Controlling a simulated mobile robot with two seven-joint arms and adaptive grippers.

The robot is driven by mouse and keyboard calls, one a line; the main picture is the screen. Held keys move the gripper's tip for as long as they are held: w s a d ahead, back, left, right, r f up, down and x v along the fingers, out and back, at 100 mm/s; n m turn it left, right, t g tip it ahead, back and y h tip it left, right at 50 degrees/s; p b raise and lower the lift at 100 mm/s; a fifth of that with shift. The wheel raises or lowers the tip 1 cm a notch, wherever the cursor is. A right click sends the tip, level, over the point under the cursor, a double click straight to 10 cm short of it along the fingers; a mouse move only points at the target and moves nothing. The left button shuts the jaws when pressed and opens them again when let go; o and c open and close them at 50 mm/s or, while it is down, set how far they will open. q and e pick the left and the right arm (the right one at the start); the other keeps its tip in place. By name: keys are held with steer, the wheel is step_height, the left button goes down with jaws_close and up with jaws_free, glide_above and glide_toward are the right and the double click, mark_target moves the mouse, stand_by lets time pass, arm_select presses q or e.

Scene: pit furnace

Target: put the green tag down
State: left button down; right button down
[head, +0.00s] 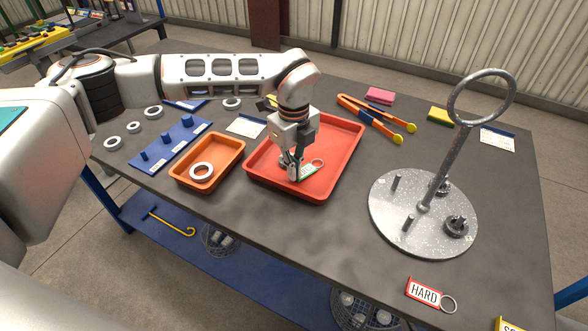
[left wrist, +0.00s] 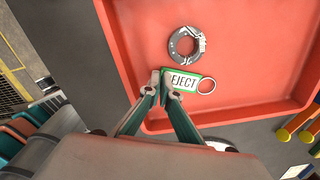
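The green tag (head: 308,171), lettered "REJECT" with its first letter covered, has a ring at its right end. It is over the floor of the red tray (head: 257,176); I cannot tell whether it touches the floor. My left gripper (head: 295,176) points down into the tray, its fingers closed at the tag's left end. In the left wrist view, the fingertips (left wrist: 163,82) pinch that end of the tag (left wrist: 184,82). A grey metal ring part (left wrist: 186,45) lies in the tray just beyond the tag. My right gripper is not in view.
An orange tray (head: 233,163) with a white ring stands left of the red tray. Orange tongs (head: 372,117) lie to its upper right. A round metal stand (head: 424,222) with a tall hoop is at right. A red "HARD" tag (head: 425,293) lies near the front edge.

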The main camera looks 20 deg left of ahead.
arm_select(q)
steer(key=shift+f, duration=0.2)
steer(key=c, duration=2.8)
jaws_free()
steer(key=shift+f, duration=0.1)
steer(key=o, duration=0.5)
step_height(320, 180, up, 12)
steer(key=shift+r, duration=0.2)
steer(key=shift+s, duration=0.1)
